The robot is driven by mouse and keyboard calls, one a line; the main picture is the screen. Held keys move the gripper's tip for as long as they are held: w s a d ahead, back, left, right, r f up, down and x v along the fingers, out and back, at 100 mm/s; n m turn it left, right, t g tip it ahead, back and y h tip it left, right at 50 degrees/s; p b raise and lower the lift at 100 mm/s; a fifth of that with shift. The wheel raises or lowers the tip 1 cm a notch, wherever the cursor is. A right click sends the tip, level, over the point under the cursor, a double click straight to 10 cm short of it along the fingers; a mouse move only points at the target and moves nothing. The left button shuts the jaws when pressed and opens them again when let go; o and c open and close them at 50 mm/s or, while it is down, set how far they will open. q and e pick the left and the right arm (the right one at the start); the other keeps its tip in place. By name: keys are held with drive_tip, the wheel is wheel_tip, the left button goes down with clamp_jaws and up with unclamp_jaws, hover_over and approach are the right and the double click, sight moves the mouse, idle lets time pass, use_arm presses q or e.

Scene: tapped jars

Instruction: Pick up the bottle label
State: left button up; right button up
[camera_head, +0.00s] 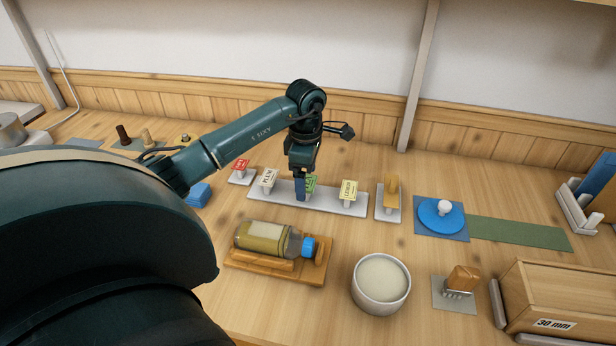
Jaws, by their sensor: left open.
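Small upright label cards stand on a long pale strip (330,206): a white card (269,178), a green card (312,184) and a yellow card (349,188). A red card (240,166) stands on its own small base at the left. I cannot tell from the print which one is the bottle label. My left gripper (303,190) is open and points down at the green card, partly covering it. A bottle (265,238) with a blue cap lies on its side on a wooden cradle (312,272). My right gripper is not in view.
A white bowl (380,284) stands in front of the strip. A wooden block on a plate (391,192), a blue lid (441,214) and a green mat (520,233) lie to the right. A wooden box (560,295) marked "30 mm" is at front right.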

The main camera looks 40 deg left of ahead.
use_arm(q)
drive_tip(key=shift+c, duration=0.4)
drive_tip(key=c, duration=1)
wheel_tip(320, 180, up, 11)
drive_tip(key=shift+f, duration=0.2)
